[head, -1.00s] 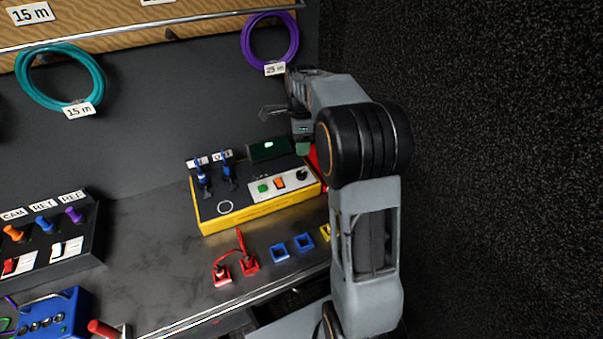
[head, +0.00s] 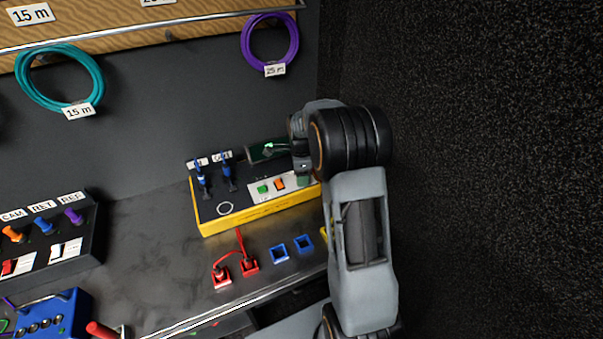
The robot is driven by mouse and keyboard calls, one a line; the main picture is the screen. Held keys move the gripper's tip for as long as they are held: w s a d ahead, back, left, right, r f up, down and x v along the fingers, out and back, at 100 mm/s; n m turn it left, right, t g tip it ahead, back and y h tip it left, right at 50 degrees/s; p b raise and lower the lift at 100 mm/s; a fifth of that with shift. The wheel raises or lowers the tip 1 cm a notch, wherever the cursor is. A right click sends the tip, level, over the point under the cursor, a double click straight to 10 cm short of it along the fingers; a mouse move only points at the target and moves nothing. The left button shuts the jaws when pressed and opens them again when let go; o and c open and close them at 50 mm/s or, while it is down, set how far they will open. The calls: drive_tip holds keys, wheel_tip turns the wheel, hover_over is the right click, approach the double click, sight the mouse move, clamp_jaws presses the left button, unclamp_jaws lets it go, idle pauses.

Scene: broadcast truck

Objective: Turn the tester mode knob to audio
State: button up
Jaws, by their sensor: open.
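The tester (head: 240,219) is a yellow box with a dark top on the bench. Its white panel carries a green button (head: 263,189) and an orange switch (head: 280,183). The dark mode knob at the panel's right end is hidden now behind my gripper. My gripper (head: 303,179) is over the right end of the tester, pointing down, with a green fingertip just visible at the knob's place. It is open; whether it touches the knob cannot be seen. The tester's screen (head: 262,151) is partly covered by my gripper. The knob's setting cannot be read.
Two blue plugs (head: 227,176) stand upright on the tester's left part. Red sockets with a red lead (head: 249,264) and blue sockets (head: 279,252) lie in front. A dark switch box (head: 75,240) is at left. Purple cable (head: 271,68) hangs behind.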

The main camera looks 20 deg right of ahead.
drive_tip(key=c, duration=0.9)
